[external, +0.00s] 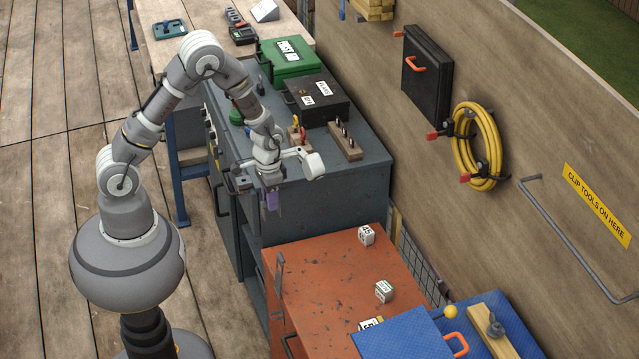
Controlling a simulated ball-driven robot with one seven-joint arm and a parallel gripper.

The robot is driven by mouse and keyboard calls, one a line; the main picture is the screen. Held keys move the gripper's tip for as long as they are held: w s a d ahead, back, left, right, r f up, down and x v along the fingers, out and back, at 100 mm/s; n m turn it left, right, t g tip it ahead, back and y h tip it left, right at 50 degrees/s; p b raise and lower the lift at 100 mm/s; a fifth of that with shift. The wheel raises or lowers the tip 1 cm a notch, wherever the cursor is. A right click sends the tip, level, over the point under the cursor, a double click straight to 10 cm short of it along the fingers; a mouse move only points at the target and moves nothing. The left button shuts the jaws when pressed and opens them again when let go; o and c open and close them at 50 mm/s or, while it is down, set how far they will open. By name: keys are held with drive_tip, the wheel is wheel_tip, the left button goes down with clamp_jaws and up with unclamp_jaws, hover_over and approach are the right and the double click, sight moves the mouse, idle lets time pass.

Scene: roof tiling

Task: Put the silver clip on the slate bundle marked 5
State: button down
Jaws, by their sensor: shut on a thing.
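My gripper (271,196) hangs fingers-down beside the front edge of the dark grey cabinet. It is shut on a small purple-blue thing (272,202), too small to identify. I cannot make out a silver clip for sure. Three small white labelled blocks stand on the orange cabinet top: one at the back (366,235), a greenish-sided one in the middle (383,291), and one at the front (369,323), partly hidden by a blue case. Their marks are too small to read surely, so I cannot tell which is the bundle marked 5. My gripper is apart from all three.
The orange cabinet top (320,275) is mostly clear. A blue case (405,338) covers its front right. The dark grey cabinet (325,205) carries a black case (317,97), a green case (288,57) and a wooden peg block (345,142). A yellow hose (462,150) hangs on the wall.

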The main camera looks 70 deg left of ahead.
drive_tip(key=d+m+b, duration=0.2)
drive_tip(key=d+m, duration=0.8)
drive_tip(key=d, duration=1.7)
drive_tip(key=b, duration=0.5)
hover_over(364, 328)
wheel_tip(364, 328, down, 12)
wheel_tip(364, 328, down, 4)
drive_tip(key=shift+w+b, duration=0.1)
drive_tip(key=shift+b, duration=1)
drive_tip(key=shift+r, duration=0.15)
drive_tip(key=c, duration=1.3)
unclamp_jaws()
drive_tip(key=shift+f, duration=0.2)
drive_tip(key=o, duration=0.5)
